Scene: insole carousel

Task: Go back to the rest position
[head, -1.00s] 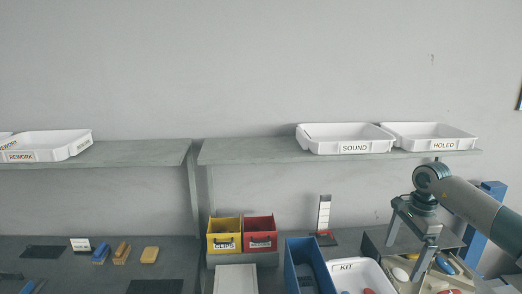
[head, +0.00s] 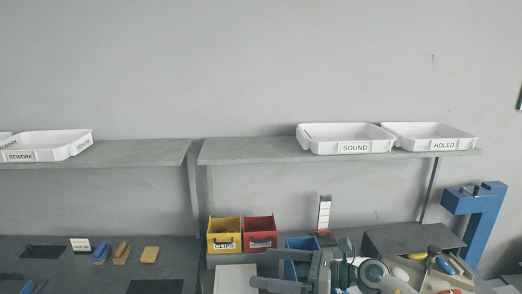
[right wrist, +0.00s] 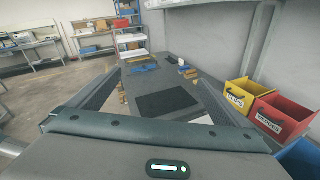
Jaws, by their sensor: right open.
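My right gripper (head: 264,271) is low in the head view, in front of the blue bin (head: 300,243) and pointing left. Its two fingers are apart with nothing between them. My right arm covers most of the bench area behind it, and the white kit tray is largely hidden. In the right wrist view the open fingers frame the bench with a dark mat (right wrist: 167,102). My left gripper is not in view.
A yellow clips bin (head: 224,236) and a red bin (head: 260,232) stand just behind the gripper. White trays marked SOUND (head: 347,147) and HOLED (head: 440,146) sit on the shelf above. A blue post (head: 482,220) stands at right.

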